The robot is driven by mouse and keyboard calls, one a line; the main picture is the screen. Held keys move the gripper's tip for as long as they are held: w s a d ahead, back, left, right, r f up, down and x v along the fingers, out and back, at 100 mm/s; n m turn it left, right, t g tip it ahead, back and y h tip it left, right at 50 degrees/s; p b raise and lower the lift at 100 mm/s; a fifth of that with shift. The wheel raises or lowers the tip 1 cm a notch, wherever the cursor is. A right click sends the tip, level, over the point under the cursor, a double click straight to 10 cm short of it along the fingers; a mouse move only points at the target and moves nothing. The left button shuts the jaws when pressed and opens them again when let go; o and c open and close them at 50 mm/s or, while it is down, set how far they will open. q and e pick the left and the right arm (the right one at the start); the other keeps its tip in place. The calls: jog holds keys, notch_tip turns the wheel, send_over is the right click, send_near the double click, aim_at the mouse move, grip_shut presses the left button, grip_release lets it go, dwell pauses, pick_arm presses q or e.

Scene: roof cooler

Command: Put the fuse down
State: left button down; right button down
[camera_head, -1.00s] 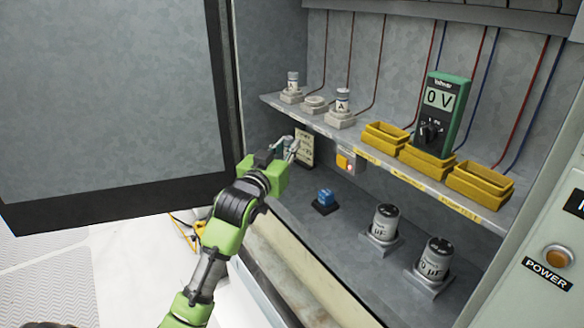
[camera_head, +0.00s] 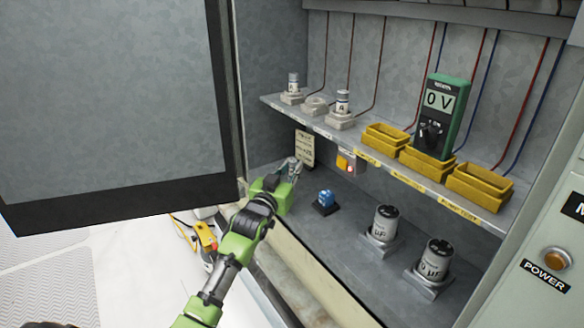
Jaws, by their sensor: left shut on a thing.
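My left gripper (camera_head: 294,167) is low inside the cabinet, below the shelf and just above the cabinet floor, left of a blue part on a dark base. It is shut on the fuse, which is too small and covered to make out clearly. Two white fuses stand upright in sockets on the shelf, the left fuse (camera_head: 293,82) and the right fuse (camera_head: 342,101). The middle socket (camera_head: 315,105) between them is empty. My right gripper is not in view.
The blue part (camera_head: 326,199) and two grey capacitors, one nearer (camera_head: 436,258) and one farther (camera_head: 385,222), stand on the cabinet floor. The shelf (camera_head: 400,170) overhangs, with yellow bins (camera_head: 480,186) and a green voltmeter (camera_head: 440,112). The open door (camera_head: 110,100) is at left.

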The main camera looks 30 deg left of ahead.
pick_arm(q)
jog(key=shift+f, duration=0.2)
jog(key=c, duration=1.9)
grip_release()
jog(key=shift+r, duration=0.1)
jog(key=shift+r, duration=0.25)
jog(key=s, duration=0.4)
jog(key=s+d, duration=0.1)
jog(key=s, duration=0.3)
jog(key=s+d, duration=0.1)
jog(key=s, duration=0.2)
jog(key=shift+s+d+f+b, duration=0.15)
jog(key=shift+s+f+b, duration=0.1)
jog(key=shift+s+b, duration=0.15)
